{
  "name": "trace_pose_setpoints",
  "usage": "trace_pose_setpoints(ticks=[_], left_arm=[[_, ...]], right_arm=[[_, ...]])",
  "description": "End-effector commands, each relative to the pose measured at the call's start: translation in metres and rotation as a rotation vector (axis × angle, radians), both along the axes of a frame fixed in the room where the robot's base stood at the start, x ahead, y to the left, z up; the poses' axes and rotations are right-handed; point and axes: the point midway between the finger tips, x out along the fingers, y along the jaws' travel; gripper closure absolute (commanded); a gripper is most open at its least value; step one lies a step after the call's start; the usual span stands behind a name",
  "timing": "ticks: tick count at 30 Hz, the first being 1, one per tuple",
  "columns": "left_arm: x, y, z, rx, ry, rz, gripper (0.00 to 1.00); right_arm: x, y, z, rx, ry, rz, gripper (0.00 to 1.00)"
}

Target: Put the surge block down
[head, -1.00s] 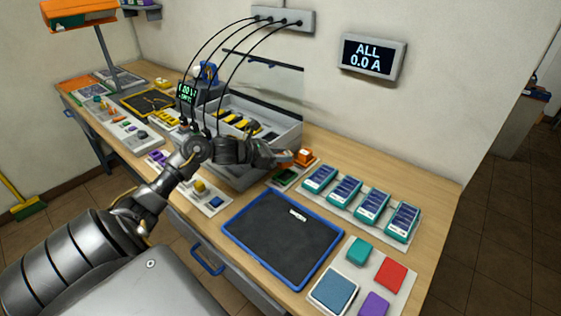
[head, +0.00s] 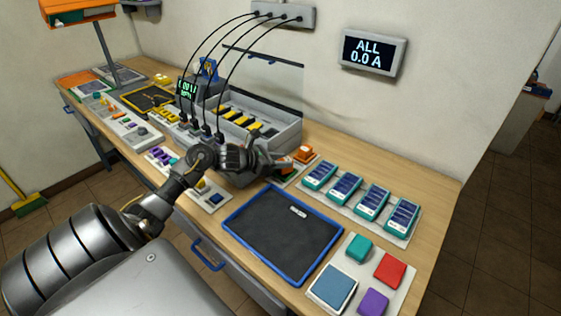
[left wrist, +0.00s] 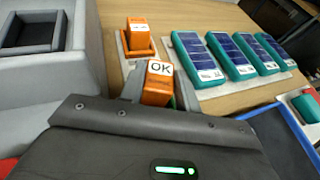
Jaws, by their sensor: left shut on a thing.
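My left gripper (head: 284,166) is shut on an orange block marked OK, taken here as the surge block (left wrist: 157,84). In the left wrist view the block sits between the fingertips, with a bit of green showing just beside its lower end. In the head view the gripper is low over the pale plate right of the grey charger box and mostly hides the held block. Whether the block touches the plate cannot be told. A second orange block (head: 304,153) stands just beyond on the same plate. My right gripper is not in view.
Several teal battery packs (head: 345,188) stand in a row on a pale strip to the right. A blue-rimmed black mat (head: 280,235) lies in front, with a small white tag on it. The grey charger box (head: 272,140), with black cables above, is close on the left.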

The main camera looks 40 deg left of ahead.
Motion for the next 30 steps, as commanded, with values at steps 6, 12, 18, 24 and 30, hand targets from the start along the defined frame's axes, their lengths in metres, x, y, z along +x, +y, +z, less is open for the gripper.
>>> trace_pose_setpoints(ticks=[6,12,18,24,30], left_arm=[[0.000,0.000,-0.002,-0.001,0.000,0.000,0.55],[0.000,0.000,-0.002,-0.001,0.000,0.000,0.46],[0.000,0.000,0.001,-0.001,0.000,0.000,0.46],[-0.003,0.002,0.012,0.000,0.001,0.002,0.46],[-0.047,0.017,0.023,0.009,0.003,-0.004,0.46]], right_arm=[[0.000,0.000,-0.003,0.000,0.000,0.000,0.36],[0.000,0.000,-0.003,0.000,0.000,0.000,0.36],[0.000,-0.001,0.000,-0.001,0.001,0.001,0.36],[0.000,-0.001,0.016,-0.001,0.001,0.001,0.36],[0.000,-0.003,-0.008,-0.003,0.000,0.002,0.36]])
